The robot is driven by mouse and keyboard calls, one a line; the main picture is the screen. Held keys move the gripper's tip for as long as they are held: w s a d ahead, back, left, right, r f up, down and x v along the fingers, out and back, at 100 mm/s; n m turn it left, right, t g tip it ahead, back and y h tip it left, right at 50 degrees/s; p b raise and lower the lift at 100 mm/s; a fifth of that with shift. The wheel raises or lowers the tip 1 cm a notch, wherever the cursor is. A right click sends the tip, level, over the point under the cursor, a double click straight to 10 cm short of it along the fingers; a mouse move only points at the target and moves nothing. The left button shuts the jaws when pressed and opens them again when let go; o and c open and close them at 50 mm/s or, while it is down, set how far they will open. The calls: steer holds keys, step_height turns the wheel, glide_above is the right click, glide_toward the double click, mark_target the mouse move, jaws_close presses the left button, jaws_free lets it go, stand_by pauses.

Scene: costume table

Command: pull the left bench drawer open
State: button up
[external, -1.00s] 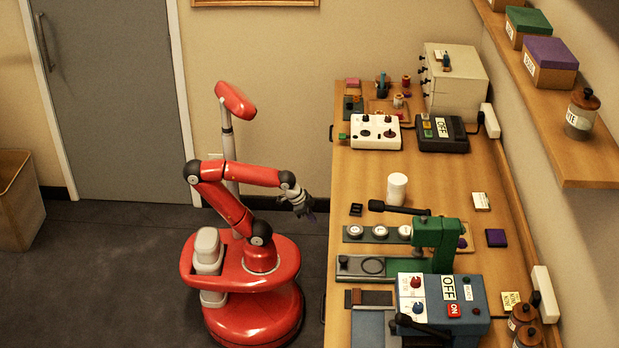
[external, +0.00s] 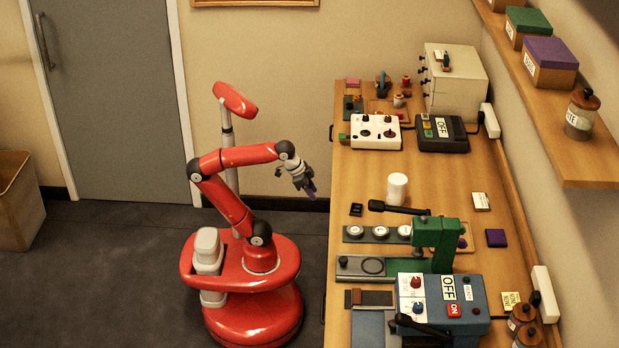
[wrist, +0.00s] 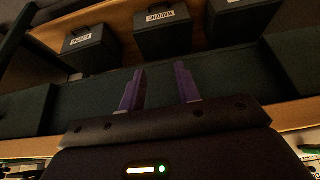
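The wooden bench (external: 345,215) runs along the right in the external view. A small dark handle (external: 331,133) sticks out of its front edge at the far end, and another dark handle (external: 323,308) at the near end. The drawer fronts are hidden from this side, and neither drawer visibly stands out. My gripper (external: 309,188) hangs in the air left of the bench edge, nearer than the far handle and apart from it. In the wrist view its purple fingers (wrist: 159,90) are spread with nothing between them. Dark panels (wrist: 225,80) lie beyond; I cannot tell which is a drawer.
Dark labelled boxes (wrist: 164,32) stand beyond the panels. A white knobbed box (external: 376,132), a green press (external: 436,240) and a blue switch box (external: 455,305) stand on the bench.

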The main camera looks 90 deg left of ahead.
step_height(320, 180, up, 24)
steer(key=r, duration=0.1)
steer(key=w+a+f+n+t+h+b, duration=0.15)
steer(key=w+a+n, duration=0.3)
steer(key=a, duration=0.45)
steer(key=w+a+f+n+t+h, duration=0.1)
steer(key=w+a+n+h, duration=0.1)
steer(key=w+a+n, duration=0.5)
steer(key=s+a+r+n+t+y, duration=0.1)
steer(key=s+a+n+t, duration=0.3)
steer(key=a, duration=0.6)
steer(key=s+a+t+y+b, duration=0.1)
steer(key=s+a, duration=0.5)
steer(key=a, duration=0.3)
steer(key=s+a+r+n+t+y, duration=0.1)
steer(key=s+a+n+t+y, duration=0.15)
steer(key=s+a, duration=0.55)
step_height(320, 180, down, 26)
steer(key=w+a+h, duration=0.1)
steer(key=w+a, duration=0.1)
steer(key=w, duration=0.1)
steer(key=x, duration=0.7)
steer(key=shift+w+f, duration=0.2)
steer(key=shift+w, duration=0.1)
steer(key=shift+d, duration=0.15)
steer(key=shift+c, duration=0.4)
